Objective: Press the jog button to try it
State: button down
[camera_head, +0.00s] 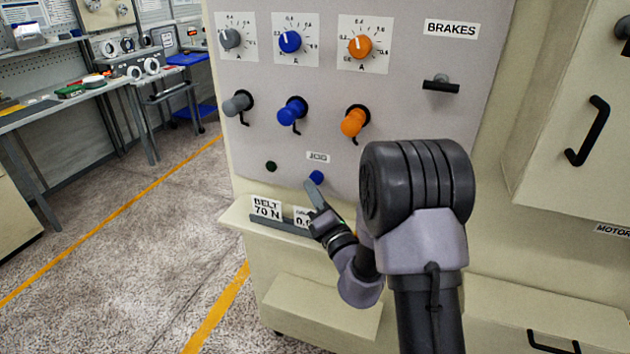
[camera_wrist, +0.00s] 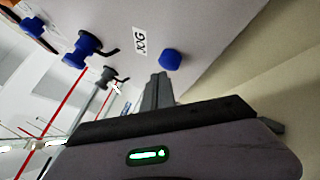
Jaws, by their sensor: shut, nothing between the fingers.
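The jog button is a small round blue button (camera_head: 316,177) on the grey panel, just below the JOG label (camera_head: 318,157). In the wrist view the blue button (camera_wrist: 170,60) stands out from the panel beside the JOG label (camera_wrist: 139,41). My gripper (camera_head: 308,184) is shut and empty, with its fingertips just below and left of the button. In the wrist view the shut fingertips (camera_wrist: 159,76) are close to the button.
A dark button (camera_head: 271,166) sits left of the JOG label. Above are grey, blue and orange knobs (camera_head: 354,121) with dials, and a black brakes handle (camera_head: 441,86) at right. Below is a ledge holding a BELT 70 N card (camera_head: 267,207). Open floor lies to the left.

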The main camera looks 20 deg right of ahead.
jog(key=shift+s+a, duration=0.1)
jog(key=shift+s, duration=0.05)
jog(key=shift+s+a+b, duration=0.3)
jog(key=shift+s+a, duration=0.45)
jog(key=shift+s, duration=0.3)
jog(key=shift+s+a+b, duration=0.25)
jog(key=shift+s+a, duration=0.45)
jog(key=shift+s, duration=0.3)
